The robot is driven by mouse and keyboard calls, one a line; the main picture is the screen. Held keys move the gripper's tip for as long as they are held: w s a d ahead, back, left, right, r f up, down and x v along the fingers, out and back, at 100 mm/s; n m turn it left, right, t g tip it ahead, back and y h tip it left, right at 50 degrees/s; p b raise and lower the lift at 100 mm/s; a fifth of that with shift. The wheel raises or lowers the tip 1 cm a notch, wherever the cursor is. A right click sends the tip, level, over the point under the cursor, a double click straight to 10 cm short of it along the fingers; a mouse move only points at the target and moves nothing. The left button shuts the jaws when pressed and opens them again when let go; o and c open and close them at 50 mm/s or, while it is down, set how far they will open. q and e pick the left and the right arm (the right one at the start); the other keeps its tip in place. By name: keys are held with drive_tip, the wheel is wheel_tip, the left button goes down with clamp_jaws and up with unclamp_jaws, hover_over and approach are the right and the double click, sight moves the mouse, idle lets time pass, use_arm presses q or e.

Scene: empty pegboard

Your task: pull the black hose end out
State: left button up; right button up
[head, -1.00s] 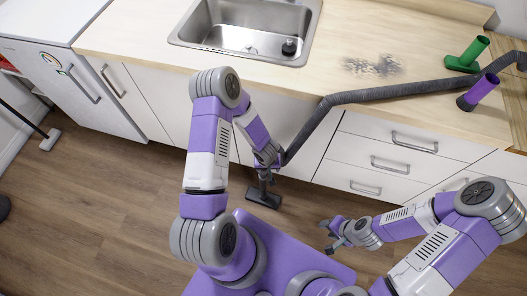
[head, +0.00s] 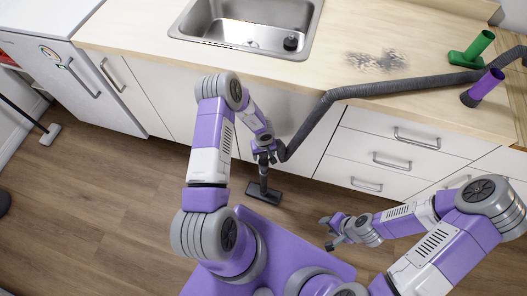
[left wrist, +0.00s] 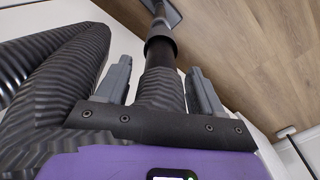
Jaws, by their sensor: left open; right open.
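The grey ribbed hose (head: 322,116) drops from the counter and curves to my left gripper. It also shows in the left wrist view (left wrist: 85,60). A black tube-like hose end (left wrist: 160,78) lies between the two fingers of my left gripper (left wrist: 158,85). The fingers stand apart on either side of it, with a visible gap. In the head view my left gripper (head: 264,155) is in front of the cabinets, just above a dark floor nozzle (head: 264,192) in line with the tube. My right gripper (head: 328,232) is open and empty over the floor.
Purple (head: 487,84) and green (head: 478,46) tube attachments stand on the counter (head: 300,82) at the right. Dark debris (head: 378,60) lies on it beside the sink (head: 250,28).

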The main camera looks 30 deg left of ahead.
use_arm(q)
drive_tip(key=shift+f, duration=0.9)
drive_tip(key=shift+c, duration=0.4)
drive_tip(key=c, duration=1)
drive_tip(key=shift+r+p, duration=3.4)
drive_tip(key=shift+r, duration=0.15)
drive_tip(key=shift+c, duration=0.2)
